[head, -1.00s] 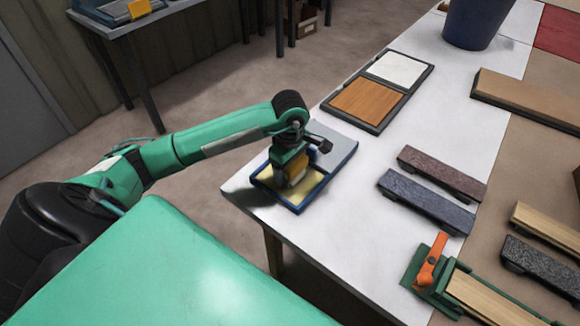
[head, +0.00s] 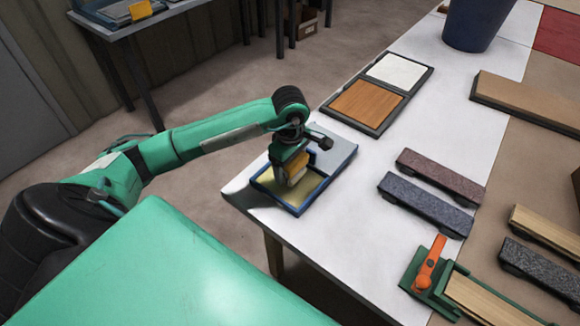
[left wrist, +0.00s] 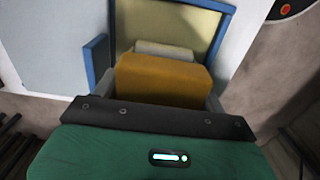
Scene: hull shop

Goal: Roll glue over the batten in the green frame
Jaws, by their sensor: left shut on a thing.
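My left gripper (head: 290,160) is shut on the orange-yellow block handle of a glue roller; the handle shows in the left wrist view (left wrist: 160,75). The roller's pale cylinder (left wrist: 165,48) is over the yellow glue well of the blue-rimmed tray (head: 296,212). I cannot tell whether it touches the glue (head: 275,184). The green frame (head: 415,277) lies at the lower right, with an orange lever (head: 429,262) at its left end. A light wood batten (head: 482,303) lies in it, cut off by the picture's edge. My right gripper is out of view.
Another dark block (head: 540,264) and a pale batten (head: 545,230) lie right. A framed two-panel board (head: 365,104) and blue bucket (head: 477,22) stand farther back. White tabletop (head: 345,225) is clear beside the tray.

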